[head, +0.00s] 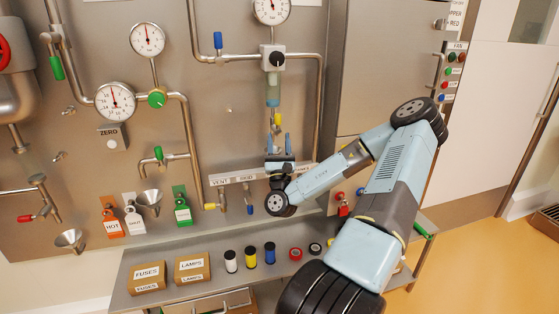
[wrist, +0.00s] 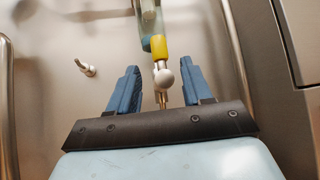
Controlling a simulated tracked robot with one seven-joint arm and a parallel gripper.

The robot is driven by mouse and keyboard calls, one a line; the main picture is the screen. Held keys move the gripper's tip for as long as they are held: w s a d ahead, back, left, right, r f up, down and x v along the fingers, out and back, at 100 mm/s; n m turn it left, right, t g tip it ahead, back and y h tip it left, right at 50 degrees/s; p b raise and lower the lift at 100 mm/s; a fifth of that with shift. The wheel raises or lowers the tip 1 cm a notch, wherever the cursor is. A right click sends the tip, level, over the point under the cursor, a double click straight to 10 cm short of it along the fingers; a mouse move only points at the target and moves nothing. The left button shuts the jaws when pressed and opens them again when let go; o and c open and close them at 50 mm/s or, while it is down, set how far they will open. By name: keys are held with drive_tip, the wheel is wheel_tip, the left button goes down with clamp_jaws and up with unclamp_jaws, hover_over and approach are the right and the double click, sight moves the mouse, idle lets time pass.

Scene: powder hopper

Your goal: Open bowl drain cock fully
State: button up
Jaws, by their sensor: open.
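The bowl drain cock shows a yellow handle (head: 277,119) just below the clear bowl (head: 272,92) on the back panel. In the wrist view the yellow handle (wrist: 159,47) appears in line with the bowl (wrist: 149,18), above a metal ball-shaped body (wrist: 164,77) and a thin stem. My gripper (head: 278,143) is just below the handle. In the wrist view its two blue fingers (wrist: 160,78) are open, one on each side of the metal body, with visible gaps. Nothing is held. I cannot tell how far the cock is turned.
A regulator with a black knob (head: 278,60) sits above the bowl. A steel pipe (head: 319,125) runs down to the right of it. Another tap outlet (wrist: 85,67) projects from the panel at left. The labelled vent strip (head: 220,180) lies below left of my gripper.

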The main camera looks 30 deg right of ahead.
drive_tip(key=v, duration=0.6)
idle(0.7)
